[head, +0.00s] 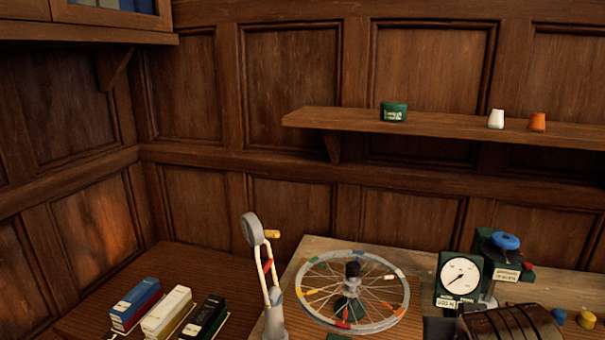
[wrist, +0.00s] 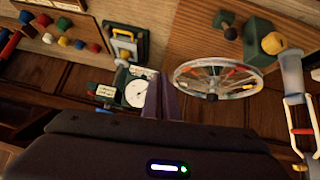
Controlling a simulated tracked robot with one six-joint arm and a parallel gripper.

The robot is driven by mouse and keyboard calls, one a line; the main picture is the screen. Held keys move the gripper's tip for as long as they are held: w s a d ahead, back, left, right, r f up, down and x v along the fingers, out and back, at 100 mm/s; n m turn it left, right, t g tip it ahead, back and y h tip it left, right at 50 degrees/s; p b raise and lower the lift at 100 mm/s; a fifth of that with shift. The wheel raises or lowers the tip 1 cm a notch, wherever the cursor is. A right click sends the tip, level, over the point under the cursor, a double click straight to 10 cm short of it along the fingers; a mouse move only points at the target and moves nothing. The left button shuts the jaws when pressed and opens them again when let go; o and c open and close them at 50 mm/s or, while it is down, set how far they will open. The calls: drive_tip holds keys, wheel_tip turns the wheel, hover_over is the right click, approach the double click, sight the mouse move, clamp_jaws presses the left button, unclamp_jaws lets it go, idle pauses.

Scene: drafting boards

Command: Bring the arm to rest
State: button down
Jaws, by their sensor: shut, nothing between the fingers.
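My gripper (wrist: 166,102) shows in the wrist view, its two fingers together with nothing between them. It hangs in the air, and the bench things appear upside down beyond it. The fingertips overlap the edge of a dial gauge (wrist: 137,92) in that picture; I see no contact. The same white-faced dial gauge (head: 461,275) stands on the wooden bench (head: 420,250) in the head view.
A spoked wheel (head: 395,311) lies flat on a stand, left of the gauge. A grey jointed stand (head: 275,318) rises at the bench's left. Blue, white and black boxes (head: 165,312) sit lower left. A wall shelf (head: 450,124) holds small items. Yellow and blue knobs (head: 586,319) lie right.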

drive_tip(key=s+a+f+n+g+y, duration=0.2)
drive_tip(key=s+a+f+g+y, duration=0.1)
drive_tip(key=s+a, duration=0.5)
drive_tip(key=shift+a+f+n, duration=0.3)
drive_tip(key=shift+a+f, duration=0.4)
drive_tip(key=shift+a, duration=0.25)
